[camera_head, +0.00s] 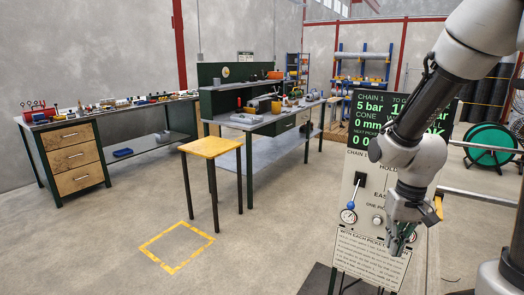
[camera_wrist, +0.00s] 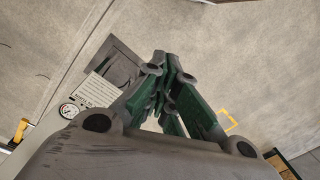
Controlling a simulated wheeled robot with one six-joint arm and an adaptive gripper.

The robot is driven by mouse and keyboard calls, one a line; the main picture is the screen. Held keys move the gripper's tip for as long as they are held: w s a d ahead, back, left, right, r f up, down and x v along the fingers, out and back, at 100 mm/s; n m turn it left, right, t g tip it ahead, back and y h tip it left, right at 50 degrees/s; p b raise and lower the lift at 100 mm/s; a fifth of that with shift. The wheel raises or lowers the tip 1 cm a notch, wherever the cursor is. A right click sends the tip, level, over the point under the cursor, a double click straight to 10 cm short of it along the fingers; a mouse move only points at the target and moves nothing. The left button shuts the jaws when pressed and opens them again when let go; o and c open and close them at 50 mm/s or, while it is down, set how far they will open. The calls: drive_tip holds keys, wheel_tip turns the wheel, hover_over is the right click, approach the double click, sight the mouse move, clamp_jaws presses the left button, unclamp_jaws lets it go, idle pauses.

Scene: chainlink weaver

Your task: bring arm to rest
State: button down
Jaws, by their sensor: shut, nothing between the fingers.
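My gripper (camera_head: 398,243) hangs at the right of the head view, pointing down in front of the control panel (camera_head: 350,208). In the wrist view my gripper (camera_wrist: 168,70) shows grey and green fingers closed together, with nothing held between them. My arm covers part of the screen and the panel's right side. The gauge (camera_wrist: 69,111) and the sheet also show at the left of the wrist view.
A yellow-topped stool (camera_head: 210,147) stands left of centre, with a yellow floor square (camera_head: 177,247) in front. A cluttered workbench (camera_head: 262,125) and a drawer bench (camera_head: 75,155) stand behind. A green reel (camera_head: 490,147) and a rail are at right. The front floor is clear.

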drive_tip(key=s+d+r+t, duration=0.1)
drive_tip(key=s+r+t, duration=0.1)
drive_tip(key=s+r, duration=0.3)
drive_tip(key=s+d+r+n+t, duration=0.1)
drive_tip(key=s+r, duration=0.4)
drive_tip(key=r, duration=0.8)
drive_tip(key=shift+s+d+t+h, duration=0.15)
drive_tip(key=shift+d+t+h, duration=0.15)
drive_tip(key=shift+d+t, duration=0.5)
